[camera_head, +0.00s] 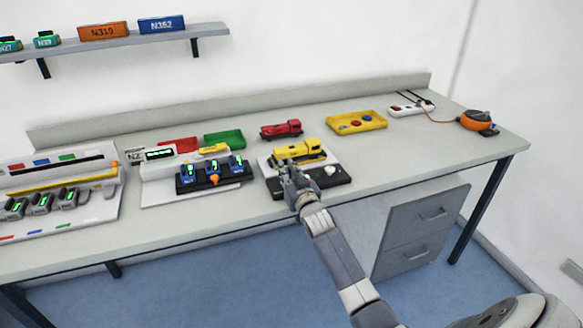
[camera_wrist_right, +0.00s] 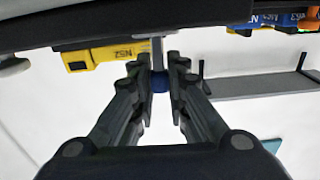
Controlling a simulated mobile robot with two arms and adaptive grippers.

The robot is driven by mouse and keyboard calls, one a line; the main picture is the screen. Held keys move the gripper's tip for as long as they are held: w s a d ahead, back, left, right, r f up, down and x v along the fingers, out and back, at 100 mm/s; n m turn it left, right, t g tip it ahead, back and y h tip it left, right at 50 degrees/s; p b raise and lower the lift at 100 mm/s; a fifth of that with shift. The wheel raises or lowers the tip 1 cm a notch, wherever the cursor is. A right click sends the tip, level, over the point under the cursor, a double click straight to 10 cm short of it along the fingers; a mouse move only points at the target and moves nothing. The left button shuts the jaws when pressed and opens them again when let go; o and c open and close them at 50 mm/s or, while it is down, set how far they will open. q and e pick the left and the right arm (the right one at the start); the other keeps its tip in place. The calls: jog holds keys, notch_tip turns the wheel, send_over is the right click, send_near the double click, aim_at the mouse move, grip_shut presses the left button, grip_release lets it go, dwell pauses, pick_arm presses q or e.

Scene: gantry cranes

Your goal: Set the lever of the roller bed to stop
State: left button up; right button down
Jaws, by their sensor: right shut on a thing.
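The lever shows in the right wrist view as a grey stem with a blue knob (camera_wrist_right: 160,83) at its end. My right gripper (camera_wrist_right: 159,78) is closed around this knob, with a finger on each side. In the head view my right gripper (camera_head: 291,173) is at the near left of a dark base (camera_head: 328,184) with a white round knob (camera_head: 330,170), and hides the lever there. I take this base as the roller bed. A yellow truck (camera_head: 299,152) stands just behind it, on a white plate. The lever's markings cannot be read. My left gripper is not in view.
To the left is a dark rack (camera_head: 215,181) with several blue units and an orange knob. A red truck (camera_head: 281,129) and a yellow tray (camera_head: 356,122) stand behind. The grey bench (camera_head: 420,157) is clear to the right of the roller bed.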

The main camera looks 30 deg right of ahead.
jog(key=shift+a+n, duration=0.1)
jog(key=shift+n, duration=0.2)
jog(key=c, duration=1.6)
grip_release()
jog(key=shift+o, duration=0.2)
jog(key=v, duration=1.2)
jog(key=shift+f, duration=0.15)
